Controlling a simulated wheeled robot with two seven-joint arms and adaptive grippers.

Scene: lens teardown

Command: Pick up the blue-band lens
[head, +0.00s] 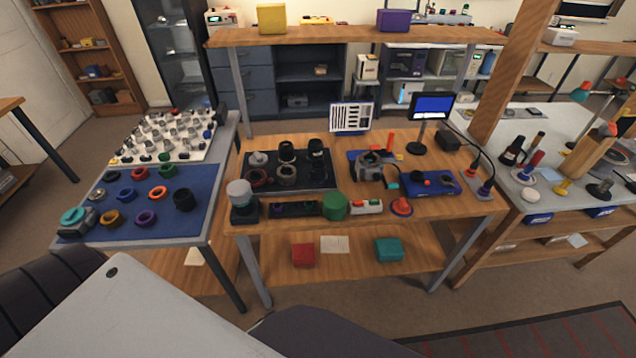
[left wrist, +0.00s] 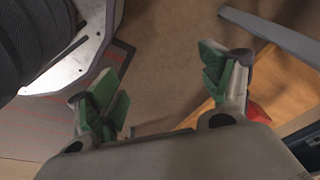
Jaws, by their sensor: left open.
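Several dark lenses stand on a black mat (head: 327,183) on the middle bench, among them a short upright lens (head: 287,152) and a taller upright lens (head: 317,152). At this size I cannot tell which one carries a blue band. My left gripper (left wrist: 163,78) shows in the left wrist view, its green-padded fingers wide apart with nothing between them. It hangs over the floor, away from the lenses, and neither gripper shows in the head view.
A blue mat (head: 172,187) on the left table holds coloured rings. A green cylinder (head: 334,207), a white-topped jar (head: 241,196) and a red cone-shaped piece (head: 401,206) line the bench's front. A small monitor (head: 433,107) stands behind. Open floor lies before the bench.

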